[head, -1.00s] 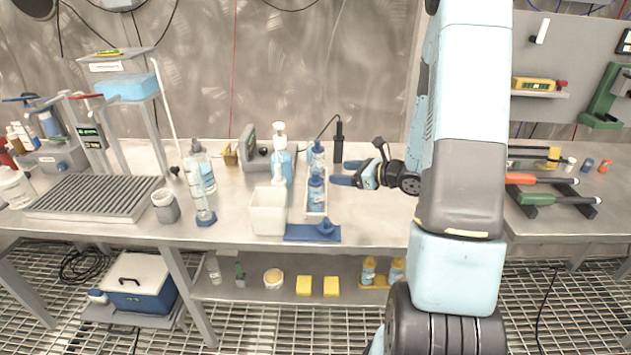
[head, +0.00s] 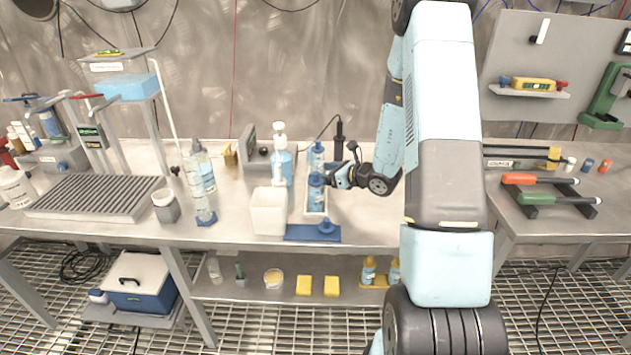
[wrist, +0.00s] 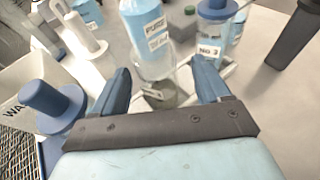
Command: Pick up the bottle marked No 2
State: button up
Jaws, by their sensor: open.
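In the head view a blue bottle with a dark blue cap (head: 316,194) stands at the front of a narrow white tray (head: 317,212); its number is not readable. In the wrist view my open fingers (wrist: 160,66) stand either side of a see-through bottle shape (wrist: 158,88), with a small unreadable label. I cannot tell whether they touch it.
A pump bottle marked "PURE" (head: 281,165) and a white bin (head: 269,212) stand just left of the tray. A black upright tool (head: 339,140) stands behind.

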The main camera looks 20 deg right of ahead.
aim_at(312, 171)
jog(key=x, duration=0.4)
jog(key=shift+w+a, duration=0.2)
jog(key=shift+a, duration=0.15)
jog(key=c, duration=1.1)
jog(key=shift+o, duration=0.2)
